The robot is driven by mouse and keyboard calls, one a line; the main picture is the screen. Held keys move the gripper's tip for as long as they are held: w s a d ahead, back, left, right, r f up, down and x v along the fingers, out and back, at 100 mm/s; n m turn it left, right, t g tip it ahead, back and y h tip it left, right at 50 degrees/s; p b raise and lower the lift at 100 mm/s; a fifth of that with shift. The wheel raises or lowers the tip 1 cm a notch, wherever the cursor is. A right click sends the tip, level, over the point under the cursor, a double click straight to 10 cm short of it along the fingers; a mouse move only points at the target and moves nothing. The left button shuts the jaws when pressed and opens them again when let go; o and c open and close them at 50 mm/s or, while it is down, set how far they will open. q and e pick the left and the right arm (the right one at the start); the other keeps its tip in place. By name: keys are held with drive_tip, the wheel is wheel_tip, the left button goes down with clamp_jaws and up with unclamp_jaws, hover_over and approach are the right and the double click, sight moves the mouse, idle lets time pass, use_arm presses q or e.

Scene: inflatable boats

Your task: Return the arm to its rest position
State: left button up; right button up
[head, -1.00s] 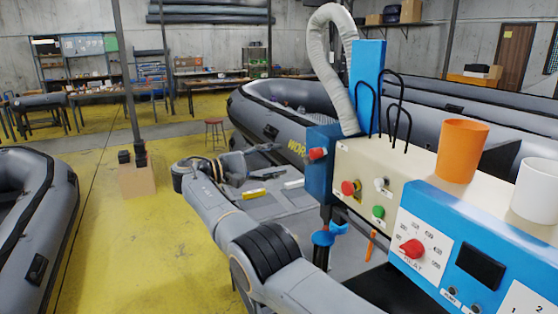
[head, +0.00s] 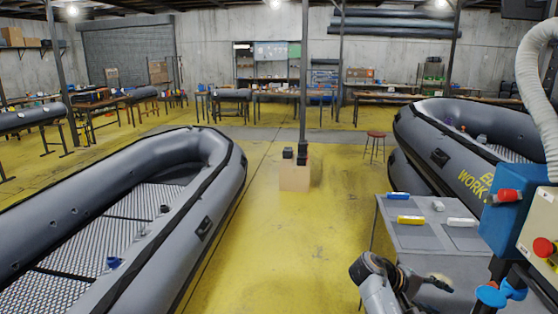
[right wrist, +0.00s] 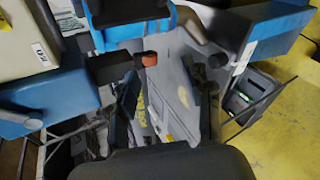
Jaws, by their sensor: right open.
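My right arm enters the head view at the bottom, right of centre. Its gripper (head: 437,281) shows in front of the grey worktable (head: 388,247), left of the blue control box with a red knob. In the right wrist view the gripper's two dark fingers (right wrist: 166,95) stand apart with nothing held between them. My left arm and gripper are not in view.
A grey inflatable boat (head: 222,165) fills the left, and another (head: 420,125) lies at the right. The control box (head: 513,222) is close to my right arm. A cardboard box (head: 294,178) and a red stool (head: 375,136) stand on open yellow floor.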

drive_tip(key=s+a+f+t+y, duration=0.1)
drive_tip(key=s+a+f+y, duration=0.2)
drive_tip(key=s+f, duration=0.5)
drive_tip(key=s+a+f+t+y, duration=0.1)
drive_tip(key=s+a+f+y, duration=0.25)
drive_tip(key=s+f, duration=0.45)
drive_tip(key=s+a+r+t+y, duration=0.1)
drive_tip(key=s+a+r+y, duration=0.15)
drive_tip(key=s+a, duration=0.55)
drive_tip(key=s+a+r+t+y, duration=0.1)
drive_tip(key=s+a+y, duration=0.35)
drive_tip(key=s, duration=0.65)
wheel_tip(320, 180, down, 29)
drive_tip(key=s+g+b, duration=0.2)
drive_tip(key=b, duration=0.2)
drive_tip(key=s+d+f+g+h+b, duration=0.1)
drive_tip(key=s+d+f+b, duration=0.1)
drive_tip(key=s+f, duration=1.4)
wheel_tip(320, 180, down, 3)
drive_tip(key=shift+s+d+f+b, duration=0.2)
drive_tip(key=shift+d+b, duration=0.15)
drive_tip(key=shift+d, duration=0.15)
